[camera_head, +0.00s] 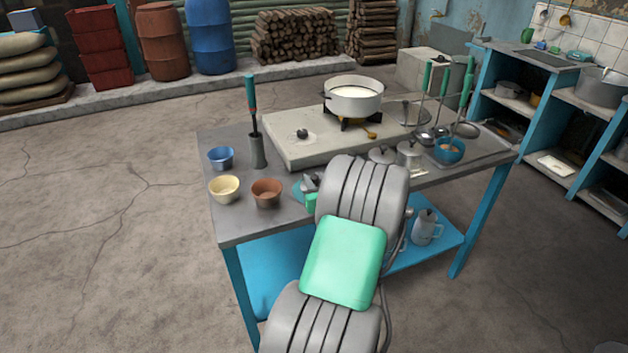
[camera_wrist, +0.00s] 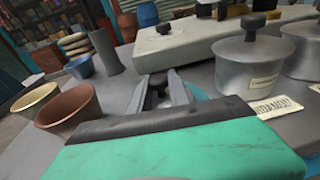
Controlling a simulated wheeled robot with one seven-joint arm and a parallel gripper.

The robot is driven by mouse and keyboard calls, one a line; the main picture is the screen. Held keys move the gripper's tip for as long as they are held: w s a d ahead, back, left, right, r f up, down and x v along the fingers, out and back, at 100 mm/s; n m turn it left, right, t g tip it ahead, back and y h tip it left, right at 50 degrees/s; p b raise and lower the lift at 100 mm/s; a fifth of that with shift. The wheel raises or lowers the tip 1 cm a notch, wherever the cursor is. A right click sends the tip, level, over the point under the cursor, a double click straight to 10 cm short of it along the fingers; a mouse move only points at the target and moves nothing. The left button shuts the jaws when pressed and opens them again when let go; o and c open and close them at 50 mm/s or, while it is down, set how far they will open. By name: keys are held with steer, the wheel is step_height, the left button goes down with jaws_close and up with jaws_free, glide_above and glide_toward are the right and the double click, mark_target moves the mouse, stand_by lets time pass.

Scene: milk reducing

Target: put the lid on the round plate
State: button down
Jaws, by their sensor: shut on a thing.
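My gripper (camera_wrist: 160,88) is shut on a dark knob (camera_wrist: 158,82), which looks like the lid's handle. In the head view my gripper (camera_head: 309,184) is low over the table's near edge, largely hidden by my arm. A blue-teal round plate (camera_head: 297,191) shows partly beside and below the fingers; its edge also shows in the wrist view (camera_wrist: 203,88). The lid's disc is mostly hidden behind my gripper, so I cannot tell whether it touches the plate.
A pot of milk (camera_head: 353,96) stands on the stove (camera_head: 290,148). Blue (camera_head: 221,158), cream (camera_head: 224,189) and brown (camera_head: 266,193) bowls are to the left. A lidded metal pot (camera_wrist: 252,68) stands close to the right. A utensil holder (camera_head: 257,152) stands behind.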

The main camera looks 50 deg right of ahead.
steer(key=shift+f, duration=0.45)
steer(key=c, duration=1.2)
jaws_free()
steer(key=shift+c, duration=0.2)
steer(key=shift+r, duration=0.1)
steer(key=shift+r, duration=0.25)
steer(key=shift+s+r+p, duration=0.1)
steer(key=shift+r+p, duration=0.2)
steer(key=shift+r, duration=0.25)
steer(key=v, duration=1.2)
steer(key=shift+f, duration=0.2)
